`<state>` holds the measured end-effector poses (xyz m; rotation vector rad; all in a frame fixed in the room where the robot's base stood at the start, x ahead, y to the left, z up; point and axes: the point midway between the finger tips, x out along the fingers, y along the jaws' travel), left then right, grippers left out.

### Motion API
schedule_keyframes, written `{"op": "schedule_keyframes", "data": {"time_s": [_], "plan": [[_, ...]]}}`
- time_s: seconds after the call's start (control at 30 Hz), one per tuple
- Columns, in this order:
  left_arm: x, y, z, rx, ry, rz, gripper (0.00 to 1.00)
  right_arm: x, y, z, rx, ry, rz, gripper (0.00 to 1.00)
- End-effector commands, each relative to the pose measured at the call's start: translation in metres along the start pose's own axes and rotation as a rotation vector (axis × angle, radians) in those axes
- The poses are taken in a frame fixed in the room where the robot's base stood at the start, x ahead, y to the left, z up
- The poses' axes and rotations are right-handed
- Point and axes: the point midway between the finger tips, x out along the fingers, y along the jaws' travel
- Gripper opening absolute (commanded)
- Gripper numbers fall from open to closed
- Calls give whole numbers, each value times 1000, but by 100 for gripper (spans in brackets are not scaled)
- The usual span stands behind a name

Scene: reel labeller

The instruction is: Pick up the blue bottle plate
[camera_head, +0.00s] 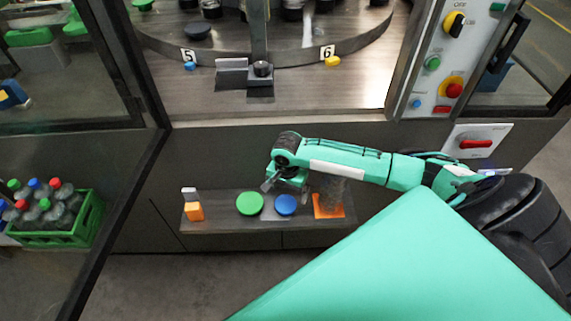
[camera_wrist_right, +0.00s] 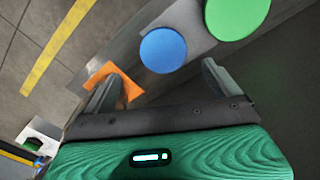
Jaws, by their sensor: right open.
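The blue bottle plate (camera_head: 285,205) is a flat blue disc lying on a narrow grey shelf (camera_head: 235,222) below the machine. It also shows in the right wrist view (camera_wrist_right: 163,50), just beyond my fingertips. My right gripper (camera_head: 286,187) reaches in from the right and hangs just above and behind the plate in the head view. In the wrist view my right gripper (camera_wrist_right: 162,74) is open, its fingers spread wide with nothing between them. Its height above the plate is hard to tell. My left gripper does not show.
A green disc (camera_head: 249,203) lies left of the blue plate, and an orange square (camera_head: 328,206) lies right of it. An orange block (camera_head: 194,211) stands at the shelf's left end. A green crate (camera_head: 90,215) of bottles is far left. The machine front rises behind.

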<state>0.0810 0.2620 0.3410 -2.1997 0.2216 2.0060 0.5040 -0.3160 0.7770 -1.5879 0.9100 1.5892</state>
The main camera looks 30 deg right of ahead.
Motion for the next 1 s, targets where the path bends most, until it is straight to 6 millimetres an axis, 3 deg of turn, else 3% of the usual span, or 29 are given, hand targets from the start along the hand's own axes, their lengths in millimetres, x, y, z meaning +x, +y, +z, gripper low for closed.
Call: {"op": "schedule_keyframes", "data": {"time_s": [0.1,0.37,0.7,0.97,1.0], "plan": [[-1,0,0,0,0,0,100,20,0,0,0,-1,2,93],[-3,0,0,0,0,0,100,38,-2,0,-2,0,0,93],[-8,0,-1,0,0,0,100,81,-5,1,-3,0,1,93],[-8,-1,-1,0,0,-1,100,84,-5,1,-4,1,-1,93],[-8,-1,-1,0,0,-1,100,84,-5,1,-4,1,-1,87]]}}
